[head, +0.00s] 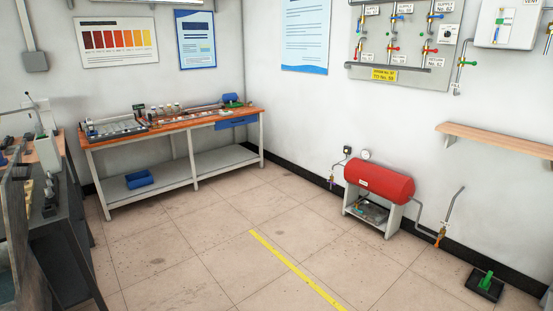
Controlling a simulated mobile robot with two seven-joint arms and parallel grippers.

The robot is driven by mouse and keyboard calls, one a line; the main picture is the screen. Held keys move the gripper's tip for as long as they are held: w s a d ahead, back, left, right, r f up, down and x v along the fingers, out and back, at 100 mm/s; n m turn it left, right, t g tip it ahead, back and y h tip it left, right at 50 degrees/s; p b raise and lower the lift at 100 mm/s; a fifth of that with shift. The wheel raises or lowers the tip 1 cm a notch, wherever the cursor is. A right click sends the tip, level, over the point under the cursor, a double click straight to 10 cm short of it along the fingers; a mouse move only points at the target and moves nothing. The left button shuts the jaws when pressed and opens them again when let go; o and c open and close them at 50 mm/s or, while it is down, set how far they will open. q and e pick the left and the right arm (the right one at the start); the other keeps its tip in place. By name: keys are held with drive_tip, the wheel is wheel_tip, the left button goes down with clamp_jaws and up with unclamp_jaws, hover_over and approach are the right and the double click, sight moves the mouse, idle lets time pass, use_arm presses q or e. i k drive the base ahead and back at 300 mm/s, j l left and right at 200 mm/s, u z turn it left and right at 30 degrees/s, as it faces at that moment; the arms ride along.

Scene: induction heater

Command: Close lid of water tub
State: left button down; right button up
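I cannot make out a water tub or its lid in the head view. A red horizontal tank (379,181) on a light grey stand stands on the floor by the right wall, but nothing shows it to be the tub. Neither of my grippers is in view.
A workbench (190,125) with an orange top and tools stands in the far corner, with a blue bin (139,179) on its lower shelf. A dark table (66,240) fills the left edge. A wooden shelf (497,141) is on the right wall. The middle floor is clear.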

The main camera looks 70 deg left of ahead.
sight(12, 189)
drive_tip(key=i+u, duration=0.1)
drive_tip(key=u, duration=0.35)
drive_tip(key=i+u, duration=0.1)
drive_tip(key=u, duration=0.4)
drive_tip(key=l+u, duration=0.15)
drive_tip(key=u, duration=3.2)
drive_tip(key=i+l+u, duration=0.1)
drive_tip(key=u, duration=0.2)
drive_tip(key=i+l+u, duration=0.1)
drive_tip(key=u, duration=0.2)
drive_tip(key=i+l+u, duration=0.15)
drive_tip(key=l, duration=0.2)
drive_tip(key=i+l+u, duration=0.15)
drive_tip(key=l, duration=0.2)
drive_tip(key=i+l+u, duration=0.2)
drive_tip(key=l, duration=0.15)
drive_tip(key=i+l, duration=0.15)
drive_tip(key=l, duration=0.2)
drive_tip(key=i+l, duration=0.15)
drive_tip(key=l, duration=0.2)
drive_tip(key=i+l+u, duration=0.1)
drive_tip(key=l, duration=0.25)
drive_tip(key=i+l, duration=0.15)
drive_tip(key=l, duration=0.2)
drive_tip(key=i+l, duration=0.1)
drive_tip(key=l, duration=0.25)
drive_tip(key=i+l+u, duration=0.1)
drive_tip(key=l, duration=0.25)
drive_tip(key=i, duration=0.05)
